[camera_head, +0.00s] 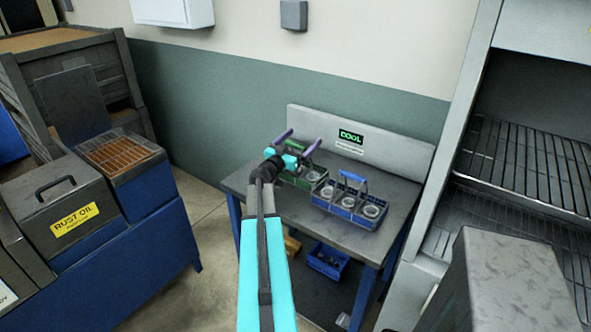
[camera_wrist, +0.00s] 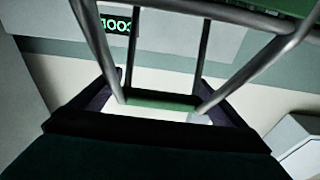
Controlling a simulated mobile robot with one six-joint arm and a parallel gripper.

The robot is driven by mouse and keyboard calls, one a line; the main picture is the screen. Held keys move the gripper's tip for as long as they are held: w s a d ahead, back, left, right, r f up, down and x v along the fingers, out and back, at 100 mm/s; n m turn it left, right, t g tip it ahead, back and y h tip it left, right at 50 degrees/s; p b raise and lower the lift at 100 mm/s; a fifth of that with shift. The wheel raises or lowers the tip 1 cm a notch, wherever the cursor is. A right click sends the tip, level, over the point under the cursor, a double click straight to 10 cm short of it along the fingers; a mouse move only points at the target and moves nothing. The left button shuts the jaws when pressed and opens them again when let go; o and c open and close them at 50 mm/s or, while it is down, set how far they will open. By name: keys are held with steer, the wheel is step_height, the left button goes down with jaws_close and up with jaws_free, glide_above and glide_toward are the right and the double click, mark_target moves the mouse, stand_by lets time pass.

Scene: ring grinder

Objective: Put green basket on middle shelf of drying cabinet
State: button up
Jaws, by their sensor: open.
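The green basket (camera_head: 308,172) stands on the grey table and holds metal rings. My arm reaches over it and partly hides it. My gripper (camera_head: 302,138) is open at the basket's handle, with its purple fingers spread to either side. In the wrist view the green handle bar (camera_wrist: 162,99) with its metal rods lies across the gap between the dark fingers, apparently not clamped. The drying cabinet (camera_head: 452,140) is at the right, with wire shelves. A wire shelf (camera_head: 530,165) shows inside; which level it is, I cannot tell.
A blue basket (camera_head: 345,207) with rings stands close to the right of the green one. A sign panel (camera_head: 390,155) rises behind the table (camera_head: 340,240). A blue bin (camera_head: 328,262) is below. The rust oil tank (camera_head: 60,205) is at left. The visible cabinet shelf looks empty.

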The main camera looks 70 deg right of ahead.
steer(key=c, duration=2)
steer(key=shift+o, duration=0.2)
steer(key=shift+r, duration=0.15)
step_height(320, 180, up, 10)
steer(key=b, duration=0.3)
